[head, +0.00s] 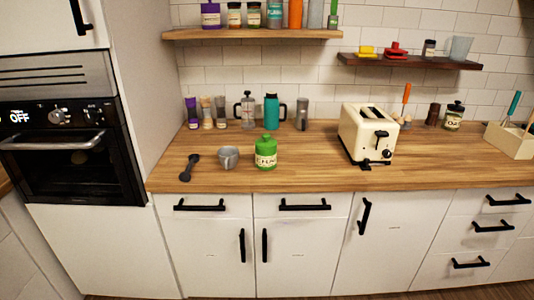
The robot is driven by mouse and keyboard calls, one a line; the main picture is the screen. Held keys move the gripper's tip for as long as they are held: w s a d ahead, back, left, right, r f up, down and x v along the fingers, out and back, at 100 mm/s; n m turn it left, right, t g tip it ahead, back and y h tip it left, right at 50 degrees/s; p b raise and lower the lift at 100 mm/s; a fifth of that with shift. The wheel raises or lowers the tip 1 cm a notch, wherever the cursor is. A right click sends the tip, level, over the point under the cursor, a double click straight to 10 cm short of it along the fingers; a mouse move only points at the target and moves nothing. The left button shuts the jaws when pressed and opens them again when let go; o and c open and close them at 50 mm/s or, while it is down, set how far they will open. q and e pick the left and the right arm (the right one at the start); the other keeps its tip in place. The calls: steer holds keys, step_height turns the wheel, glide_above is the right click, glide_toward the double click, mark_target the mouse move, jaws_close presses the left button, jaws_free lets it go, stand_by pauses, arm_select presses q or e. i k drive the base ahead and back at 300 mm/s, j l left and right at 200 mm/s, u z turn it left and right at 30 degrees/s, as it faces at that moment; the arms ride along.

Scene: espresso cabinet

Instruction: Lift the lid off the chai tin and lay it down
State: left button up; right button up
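A green tin (265,155) with a pale label stands upright on the wooden counter, left of the toaster. The lettering on its label is too small to read for certain. Its green lid (265,139) with a knob sits on top. Neither of my grippers shows in the head view.
A grey mug (228,158) and a dark scoop-like utensil (188,167) lie left of the tin on the counter (315,173). A cream toaster (368,135) stands to the right. A French press (246,110) and teal bottle (271,111) stand behind. The front counter between tin and toaster is clear.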

mark_target(265, 142)
steer(key=i+j+z, duration=0.1)
steer(key=z, duration=0.7)
steer(key=i+j+z, duration=0.4)
steer(key=j, duration=0.2)
steer(key=i+j+z, duration=0.2)
steer(key=j+z, duration=0.15)
steer(key=j, duration=0.3)
steer(key=i+j, duration=0.15)
steer(key=j, duration=0.25)
steer(key=i+j, duration=0.15)
steer(key=j, duration=0.25)
